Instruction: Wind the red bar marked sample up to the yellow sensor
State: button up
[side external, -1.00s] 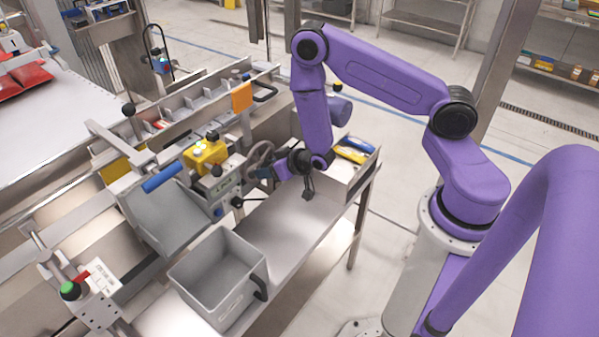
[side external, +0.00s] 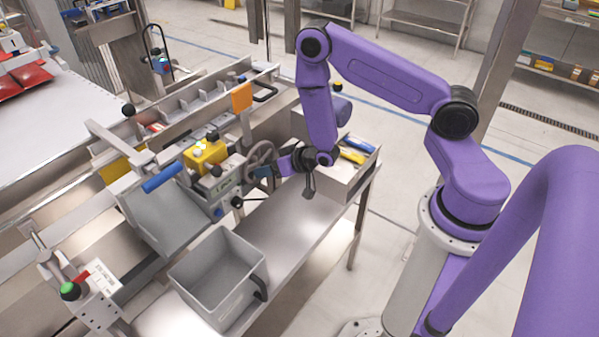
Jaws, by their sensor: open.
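My gripper (side external: 268,171) is open at the wheel's right side, pointing left. Its fingers overlap the wheel's lower right rim in this view, and I cannot tell whether they touch it. A red bar marked sample cannot be made out; the area beside the sensor is too small to read.
A grey bin (side external: 190,272) stands on the steel bench (side external: 290,235) in front. A box with yellow and blue packs (side external: 352,155) is behind my wrist. A blue roller handle (side external: 162,179) and a green-button post (side external: 70,290) are to the left. The bench right of the bin is clear.

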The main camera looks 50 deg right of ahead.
jog(key=a+v, duration=0.1)
jog(key=v, duration=0.6)
jog(key=shift+s+d+r, duration=0.2)
jog(key=shift+d+r, duration=0.2)
jog(key=s+a+r+n+g+y, duration=0.2)
jog(key=s+a+r+n+g, duration=0.55)
jog(key=a, duration=0.45)
jog(key=s+d+r+n+g+h, duration=0.1)
jog(key=s+d+r+n, duration=0.1)
jog(key=s+r, duration=0.3)
jog(key=s+d+r+n+g+h, duration=0.2)
jog(key=s+r, duration=0.4)
jog(key=s, duration=0.7)
jog(key=d+n, duration=0.1)
jog(key=n, duration=0.1)
jog(key=shift+d+r+n+h, duration=0.3)
jog(key=shift+n, duration=0.05)
